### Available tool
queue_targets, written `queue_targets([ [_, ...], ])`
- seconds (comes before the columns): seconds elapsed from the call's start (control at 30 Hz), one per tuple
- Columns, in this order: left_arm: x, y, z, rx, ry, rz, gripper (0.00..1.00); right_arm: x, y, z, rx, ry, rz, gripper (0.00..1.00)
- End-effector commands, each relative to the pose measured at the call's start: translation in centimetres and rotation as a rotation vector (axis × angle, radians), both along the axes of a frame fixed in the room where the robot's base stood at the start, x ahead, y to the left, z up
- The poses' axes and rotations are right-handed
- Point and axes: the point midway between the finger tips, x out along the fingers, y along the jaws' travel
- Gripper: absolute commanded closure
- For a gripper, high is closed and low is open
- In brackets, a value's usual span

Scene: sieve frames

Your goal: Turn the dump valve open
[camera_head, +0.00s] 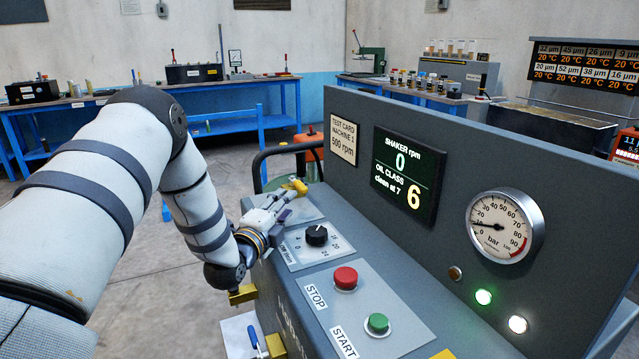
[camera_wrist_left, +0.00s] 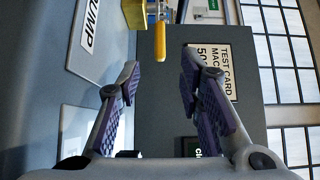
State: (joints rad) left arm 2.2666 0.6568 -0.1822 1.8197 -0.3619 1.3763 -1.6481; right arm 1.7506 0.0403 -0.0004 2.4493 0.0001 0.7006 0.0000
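The dump valve's yellow handle (camera_head: 299,186) shows at the far left end of the machine's sloping panel, just beyond my left fingers. In the left wrist view the yellow handle (camera_wrist_left: 160,42) hangs ahead of the gap between my fingertips, beside a white DUMP label (camera_wrist_left: 90,28). My left gripper (camera_head: 284,203) is open, with its two purple-padded fingers apart and nothing between them. It also shows in the wrist view (camera_wrist_left: 160,75). The handle looks apart from the fingers. The valve body is partly cut off at the top of the wrist view. My right gripper is not in view.
The panel carries a black dial (camera_head: 316,235), a red STOP button (camera_head: 345,278) and a green START button (camera_head: 377,323). The upright board holds a display (camera_head: 406,177) reading shaker 0, oil class 6, and a pressure gauge (camera_head: 504,226). A dark rail (camera_head: 262,165) curves behind my gripper.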

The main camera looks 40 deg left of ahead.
Motion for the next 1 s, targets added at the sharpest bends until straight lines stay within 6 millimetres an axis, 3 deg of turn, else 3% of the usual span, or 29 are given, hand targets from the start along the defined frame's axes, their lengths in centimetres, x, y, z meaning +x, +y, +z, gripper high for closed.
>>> queue_targets([
  [0.43,9.4,3.1,-1.0,0.0,0.01,0.001,0.67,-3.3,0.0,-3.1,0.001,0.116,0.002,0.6],
  [0.6,10.9,3.5,-0.5,-0.002,0.006,0.001,0.67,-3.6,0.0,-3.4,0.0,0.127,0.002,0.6],
  [0.83,11.0,3.5,-0.2,-0.003,0.002,0.0,0.67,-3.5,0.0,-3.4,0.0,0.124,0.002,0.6],
  [1.0,11.0,3.5,-0.2,-0.003,0.002,0.0,1.0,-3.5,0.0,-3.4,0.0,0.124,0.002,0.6],
])
